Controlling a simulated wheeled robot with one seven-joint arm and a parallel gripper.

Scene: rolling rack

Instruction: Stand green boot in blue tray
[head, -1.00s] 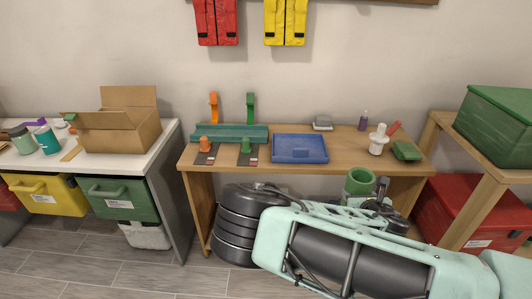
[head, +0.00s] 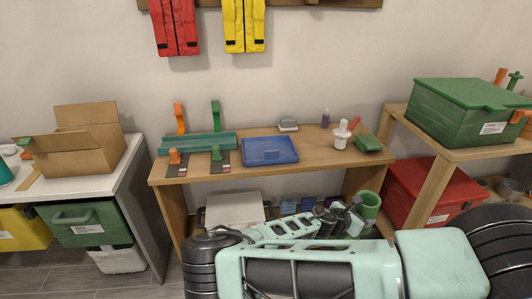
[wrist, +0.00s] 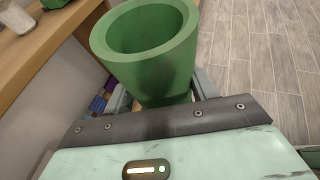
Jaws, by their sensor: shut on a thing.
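The green boot (head: 369,205) is in my gripper (head: 352,212), held in front of the table's right part and below its top. In the wrist view the boot (wrist: 150,75) shows its round open top tilted toward the camera, between the fingers of my gripper (wrist: 160,92). Its lower end is hidden. The blue tray (head: 270,160) lies on the wooden table, left of and beyond the gripper. It looks empty.
On the wooden table (head: 310,170), a teal rack (head: 198,144) with orange and green pieces stands left of the tray. A white pump-like object (head: 341,138) and a small green block (head: 368,144) stand right. A red bin (head: 420,190) is below the right shelf.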

